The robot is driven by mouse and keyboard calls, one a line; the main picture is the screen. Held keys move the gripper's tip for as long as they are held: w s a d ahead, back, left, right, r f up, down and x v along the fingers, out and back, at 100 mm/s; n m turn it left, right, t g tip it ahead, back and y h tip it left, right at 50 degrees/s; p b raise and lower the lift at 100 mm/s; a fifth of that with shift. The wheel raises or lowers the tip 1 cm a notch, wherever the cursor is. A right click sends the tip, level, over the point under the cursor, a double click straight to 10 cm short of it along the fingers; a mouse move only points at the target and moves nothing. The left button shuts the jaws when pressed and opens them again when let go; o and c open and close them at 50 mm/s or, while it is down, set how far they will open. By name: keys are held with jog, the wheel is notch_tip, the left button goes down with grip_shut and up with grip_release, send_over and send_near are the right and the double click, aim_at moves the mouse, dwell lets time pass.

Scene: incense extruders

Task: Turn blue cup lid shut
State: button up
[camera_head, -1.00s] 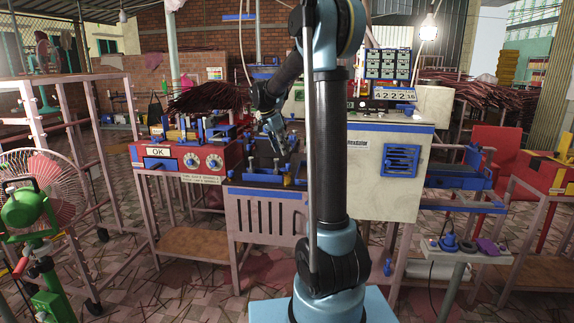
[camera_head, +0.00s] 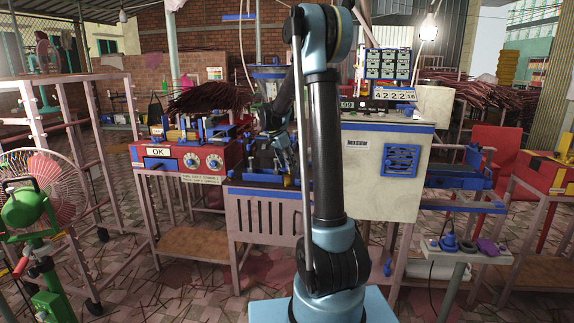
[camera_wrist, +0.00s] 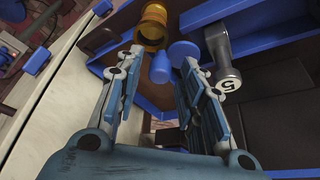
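In the wrist view, my gripper (camera_wrist: 162,57) is open, with its two blue-grey fingers spread apart. A round blue disc (camera_wrist: 184,50) and a short blue cylinder (camera_wrist: 161,67) lie beyond and between the fingertips. These may be the blue cup lid and its handle; I cannot tell for sure. Neither is gripped, and I cannot tell whether a finger touches them. In the head view, my gripper (camera_head: 284,160) is low over the blue-edged machine bench, partly behind my arm. The lid cannot be made out there.
An orange cylinder (camera_wrist: 153,24) stands just beyond the fingertips. A grey metal part marked 5 (camera_wrist: 228,78) is close to the right finger. A blue rail (camera_wrist: 240,10) runs above. The red control box (camera_head: 190,160) and white cabinet (camera_head: 376,175) flank the bench.

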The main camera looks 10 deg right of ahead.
grip_shut()
jog(key=shift+n, duration=0.3)
jog(key=n+t, duration=0.1)
jog(key=n, duration=0.1)
jog(key=n+y, duration=0.1)
jog(key=n, duration=0.1)
jog(key=shift+d+n+t, duration=0.1)
jog(key=shift+n+t, duration=0.2)
jog(key=shift+t, duration=0.1)
jog(key=n+y, duration=0.1)
jog(key=n, duration=0.1)
jog(key=n+y, duration=0.1)
jog(key=n, duration=0.2)
jog(key=shift+d+n+t, duration=0.1)
jog(key=shift+n+t, duration=0.2)
jog(key=shift+t, duration=0.1)
jog(key=n+y, duration=0.2)
jog(key=n, duration=0.3)
jog(key=shift+d+r, duration=0.1)
jog(key=shift+d, duration=0.05)
jog(key=n+y, duration=0.1)
jog(key=n, duration=0.2)
jog(key=n+g+y, duration=0.1)
jog(key=n, duration=0.2)
jog(key=shift+w+d+g, duration=0.1)
jog(key=shift+g, duration=0.2)
jog(key=shift+n, duration=0.3)
